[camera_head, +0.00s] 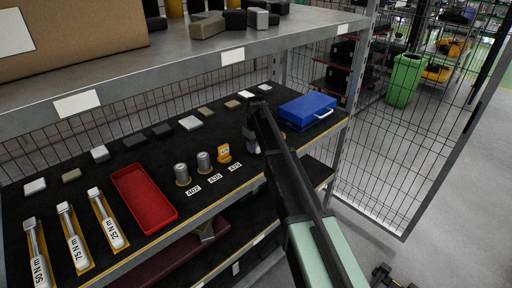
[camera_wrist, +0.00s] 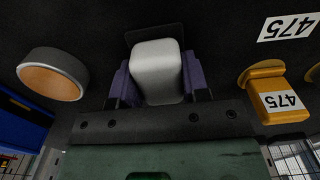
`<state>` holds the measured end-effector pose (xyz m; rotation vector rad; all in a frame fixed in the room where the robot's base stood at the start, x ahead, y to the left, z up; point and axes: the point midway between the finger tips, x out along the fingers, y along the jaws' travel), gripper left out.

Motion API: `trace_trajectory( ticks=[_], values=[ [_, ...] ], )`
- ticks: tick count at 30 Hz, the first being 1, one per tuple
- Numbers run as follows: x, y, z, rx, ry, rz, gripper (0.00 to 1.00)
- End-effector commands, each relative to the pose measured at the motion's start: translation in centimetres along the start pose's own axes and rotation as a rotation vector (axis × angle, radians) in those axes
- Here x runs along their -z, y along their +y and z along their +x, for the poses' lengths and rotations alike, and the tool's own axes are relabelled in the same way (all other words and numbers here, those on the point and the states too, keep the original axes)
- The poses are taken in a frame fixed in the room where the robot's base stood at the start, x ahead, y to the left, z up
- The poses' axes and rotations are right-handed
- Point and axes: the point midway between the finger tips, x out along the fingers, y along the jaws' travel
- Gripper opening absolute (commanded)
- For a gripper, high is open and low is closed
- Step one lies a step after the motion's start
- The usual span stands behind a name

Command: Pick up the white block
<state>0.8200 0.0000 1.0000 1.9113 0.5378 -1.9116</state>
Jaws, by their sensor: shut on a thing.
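A white block (camera_wrist: 157,68) with rounded edges sits between the two purple finger pads of my gripper (camera_wrist: 158,88) in the wrist view. The pads touch it on both sides, and my gripper is shut on it. A dark square patch shows just behind the block. In the head view my gripper (camera_head: 251,142) is over the right part of the black-topped shelf, left of the blue case; my arm hides most of it and the held block cannot be made out clearly. Other pale blocks stand along the back, including one at far left (camera_head: 35,187) and a flat one (camera_head: 190,123).
The blue case (camera_head: 307,110) is close on the right. An orange piece (camera_head: 223,153) labelled 475 and grey cylinders (camera_head: 204,161) stand to the left. A grey ring (camera_wrist: 52,74) is near my gripper. A red tray (camera_head: 145,196) and torque wrenches (camera_head: 76,242) lie further left. An upper shelf (camera_head: 190,68) overhangs.

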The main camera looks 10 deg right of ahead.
Motion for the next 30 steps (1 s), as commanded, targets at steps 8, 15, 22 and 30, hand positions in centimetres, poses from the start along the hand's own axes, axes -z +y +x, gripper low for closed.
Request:
trace_trajectory(
  ticks=[8, 15, 22, 30],
  values=[
    [0.0, 0.0, -5.2, 0.0, 0.0, 0.0, 0.17],
    [0.0, 0.0, -10.1, 0.0, 0.0, 0.0, 0.17],
    [0.0, 0.0, -9.9, 0.0, 0.0, 0.0, 0.17],
    [0.0, 0.0, -9.9, 0.0, 0.0, 0.0, 0.23]
  ],
)
